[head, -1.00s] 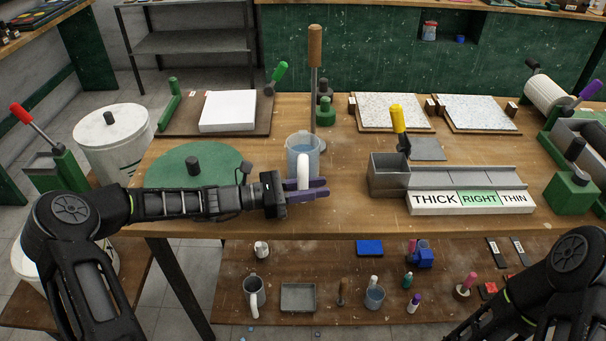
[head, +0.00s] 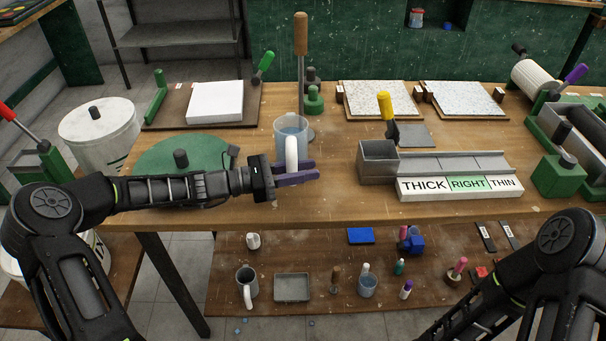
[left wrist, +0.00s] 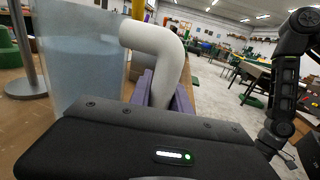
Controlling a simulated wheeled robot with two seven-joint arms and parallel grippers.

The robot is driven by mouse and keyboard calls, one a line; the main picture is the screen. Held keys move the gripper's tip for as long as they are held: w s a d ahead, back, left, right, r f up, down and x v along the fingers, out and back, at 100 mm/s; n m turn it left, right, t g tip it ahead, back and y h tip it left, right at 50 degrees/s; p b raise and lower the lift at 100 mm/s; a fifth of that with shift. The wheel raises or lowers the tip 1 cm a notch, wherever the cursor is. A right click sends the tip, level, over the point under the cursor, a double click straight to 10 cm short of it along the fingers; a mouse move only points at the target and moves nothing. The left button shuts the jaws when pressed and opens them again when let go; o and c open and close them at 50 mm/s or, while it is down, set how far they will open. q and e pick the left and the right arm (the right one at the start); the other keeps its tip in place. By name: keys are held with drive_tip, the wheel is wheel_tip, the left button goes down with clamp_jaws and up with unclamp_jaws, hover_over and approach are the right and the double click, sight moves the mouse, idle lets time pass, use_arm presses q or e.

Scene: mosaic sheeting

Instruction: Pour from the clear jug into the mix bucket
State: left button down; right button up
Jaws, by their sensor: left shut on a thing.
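The clear jug (head: 291,137) stands upright near the middle of the table, part filled with pale blue liquid, its white handle towards me. My left gripper (head: 298,174) is shut on that handle. The left wrist view shows the jug (left wrist: 80,60) upright, with the handle (left wrist: 158,50) between the purple fingers. I cannot tell whether its base touches the table. A large white bucket (head: 100,150) with a pale, black-knobbed lid stands left of the table; I cannot tell whether this is the mix bucket. My right arm enters at lower right; its gripper is out of view.
A tall wooden-handled rod (head: 301,50) stands just behind the jug. A green disc (head: 160,158) with a black knob lies left of it. A grey trough (head: 378,165) with a THICK/RIGHT/THIN sign (head: 460,188) is right. Several tools lie on the lower shelf (head: 320,305).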

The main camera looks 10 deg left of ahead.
sight(292, 154)
use_arm(q)
wheel_tip(292, 154, up, 8)
drive_tip(key=shift+b, duration=0.35)
drive_tip(key=shift+r, duration=0.1)
idle(0.3)
